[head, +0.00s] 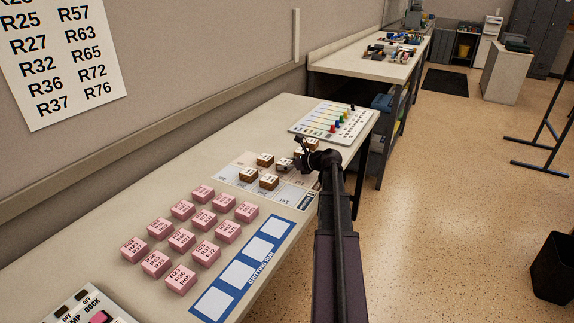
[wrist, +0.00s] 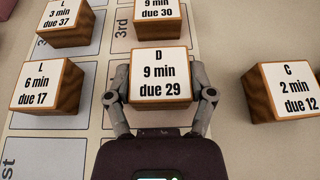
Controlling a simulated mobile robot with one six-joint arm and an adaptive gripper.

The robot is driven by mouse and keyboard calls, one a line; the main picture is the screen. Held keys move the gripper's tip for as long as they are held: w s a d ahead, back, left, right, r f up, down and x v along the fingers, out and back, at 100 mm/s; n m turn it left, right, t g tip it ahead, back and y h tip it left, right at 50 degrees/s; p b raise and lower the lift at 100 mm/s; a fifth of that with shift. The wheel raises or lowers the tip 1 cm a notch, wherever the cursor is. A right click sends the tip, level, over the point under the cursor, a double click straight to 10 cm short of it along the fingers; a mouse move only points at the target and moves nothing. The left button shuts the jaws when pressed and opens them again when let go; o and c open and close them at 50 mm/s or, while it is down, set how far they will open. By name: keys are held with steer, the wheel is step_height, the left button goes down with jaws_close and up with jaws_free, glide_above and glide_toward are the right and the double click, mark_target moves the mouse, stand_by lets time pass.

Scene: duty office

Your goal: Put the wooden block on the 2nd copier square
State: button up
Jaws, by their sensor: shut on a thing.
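My gripper (head: 294,163) is shut on a wooden block labelled "D 9 min due 29" (wrist: 160,78), one finger at each side. In the head view the held block (head: 284,165) is partly hidden by the gripper. I cannot tell whether it touches the mat below. The pale mat (head: 228,178) has printed squares; "3rd" shows just beyond the held block and a cut-off "st" at lower left in the wrist view. Other wooden blocks stand on it: "L due 17" (wrist: 45,87), "L due 37" (wrist: 67,22) and "9 min due 30" (wrist: 160,20). The 2nd label is not clearly readable.
Block "C 2 min due 12" (wrist: 283,92) stands off the mat, to the right. Several pink blocks (head: 181,240) and a blue strip with white squares (head: 242,270) lie nearer. A board with coloured pegs (head: 328,120) lies beyond. A bare square (wrist: 50,158) shows at lower left.

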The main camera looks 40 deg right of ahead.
steer(key=shift+f, duration=0.15)
steer(key=o, duration=1.1)
steer(key=shift+r, duration=0.2)
steer(key=shift+s+r, duration=0.1)
steer(key=shift+s, duration=0.05)
steer(key=p+v, duration=0.4)
steer(key=v, duration=0.6)
steer(key=shift+s+d+r, duration=0.15)
steer(key=shift+s, duration=0.05)
steer(key=shift+s+d+r+p, duration=0.1)
steer(key=shift+s+d+p, duration=0.1)
steer(key=shift+s+p, duration=0.25)
